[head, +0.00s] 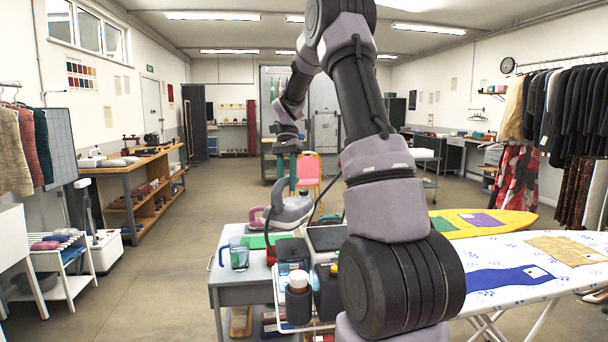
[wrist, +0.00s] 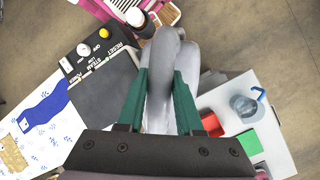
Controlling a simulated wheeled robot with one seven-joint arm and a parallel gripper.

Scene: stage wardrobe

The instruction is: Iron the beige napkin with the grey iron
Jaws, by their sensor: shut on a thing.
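My gripper (head: 286,190) is shut on the grey iron (head: 292,212) over the trolley. In the wrist view its green fingers (wrist: 161,80) stand on either side of the iron's grey body (wrist: 166,55). I cannot tell whether the iron's underside touches anything. The beige napkin (head: 566,249) lies on the white, blue-patterned ironing board (head: 487,254) at the right, well away from my gripper. A corner of the napkin (wrist: 12,156) shows at the left edge of the wrist view.
A blue cloth (head: 505,277) lies beside the napkin. A yellow board (head: 512,220) behind carries green and purple cloths.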

